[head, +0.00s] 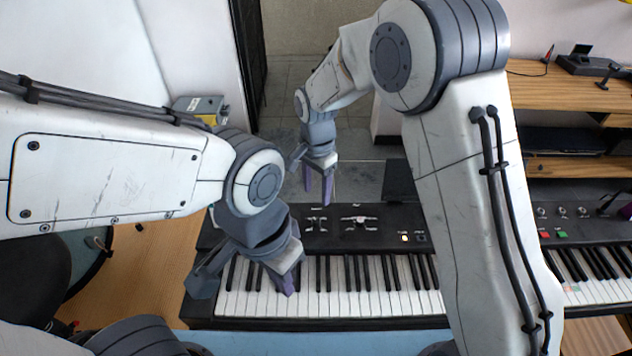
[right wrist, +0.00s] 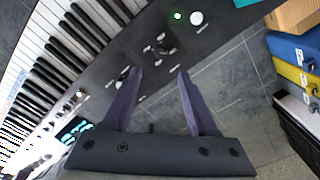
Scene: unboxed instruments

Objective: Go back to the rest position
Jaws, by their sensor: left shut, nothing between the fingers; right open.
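My left gripper (head: 290,284) is shut and empty, above the white keys of the keyboard (head: 350,305). I cannot tell whether its tips touch the keys. My right gripper (head: 318,190) is farther back, pointing down over the keyboard's rear panel edge. In the right wrist view its two purple fingers (right wrist: 158,75) are apart with nothing between them.
A second keyboard (head: 590,265) stands at the right, below a wooden desk (head: 560,90). A grey box (head: 200,105) is behind the left arm. Blue and yellow cases (right wrist: 295,65) stand on the tiled floor (right wrist: 240,100). A drum (head: 90,260) is at the left.

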